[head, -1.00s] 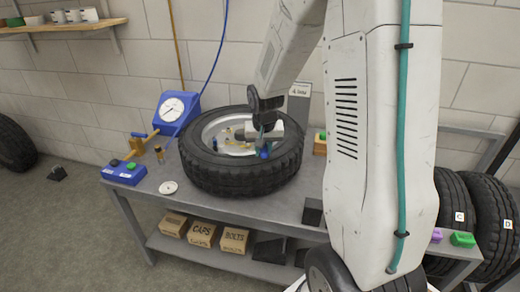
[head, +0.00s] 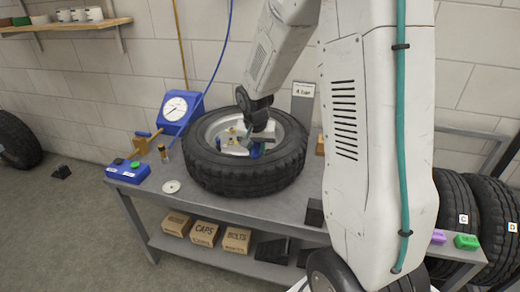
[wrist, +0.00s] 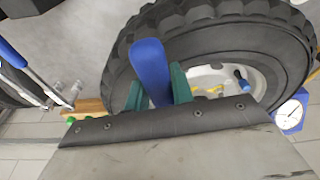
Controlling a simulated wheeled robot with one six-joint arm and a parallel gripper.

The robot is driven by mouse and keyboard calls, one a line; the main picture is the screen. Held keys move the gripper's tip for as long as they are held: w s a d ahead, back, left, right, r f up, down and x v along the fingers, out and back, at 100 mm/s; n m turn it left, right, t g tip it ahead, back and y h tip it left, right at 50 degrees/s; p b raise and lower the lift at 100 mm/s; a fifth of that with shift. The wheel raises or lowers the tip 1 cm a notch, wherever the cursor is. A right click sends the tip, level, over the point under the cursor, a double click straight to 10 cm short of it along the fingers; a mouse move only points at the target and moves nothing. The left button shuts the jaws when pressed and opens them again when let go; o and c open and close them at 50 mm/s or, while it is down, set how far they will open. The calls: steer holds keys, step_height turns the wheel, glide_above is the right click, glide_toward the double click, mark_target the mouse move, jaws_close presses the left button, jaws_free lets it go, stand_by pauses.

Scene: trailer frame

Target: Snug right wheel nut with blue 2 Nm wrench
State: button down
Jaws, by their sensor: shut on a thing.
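My gripper (head: 257,141) is over the right part of the wheel's hub in the head view. In the wrist view its teal fingers (wrist: 158,88) are shut on the blue wrench (wrist: 149,70), whose rounded blue handle points up in the picture. The wrench (head: 256,152) shows only as a small blue patch in the head view. The black-tyred wheel (head: 245,181) lies flat on the bench with a pale rim. Brass-coloured parts (wrist: 207,90) and a small blue piece (wrist: 243,85) show at the hub. The right nut and the wrench's working end are hidden, so contact cannot be told.
A blue gauge (head: 178,110) stands behind the wheel at left. A blue button box (head: 128,172) and a pale disc (head: 171,186) lie on the grey bench (head: 200,200). Tyres (head: 493,205) stand at right.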

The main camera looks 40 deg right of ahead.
steer(key=shift+w+a, duration=0.2)
stand_by(0.4)
steer(key=shift+w+a+m, duration=1)
steer(key=shift+w+a, duration=0.1)
steer(key=shift+w, duration=0.05)
steer(key=shift+w+a, duration=0.15)
steer(key=shift+w, duration=0.05)
steer(key=shift+w+a+m+g, duration=0.15)
steer(key=shift+w+a+m, duration=0.3)
steer(key=shift+w, duration=0.2)
steer(key=shift+w+a+m+g, duration=0.15)
steer(key=shift+w+a+m, duration=0.3)
steer(key=shift+w, duration=0.25)
steer(key=shift+w+a+m+h, duration=0.3)
steer(key=shift+w+a+m, duration=0.1)
steer(key=shift+w, duration=0.3)
steer(key=shift+s+d+n, duration=0.4)
steer(key=shift+s+d, duration=0.05)
steer(key=shift+s, duration=0.25)
steer(key=shift+s+d+n, duration=0.4)
steer(key=shift+s, duration=0.25)
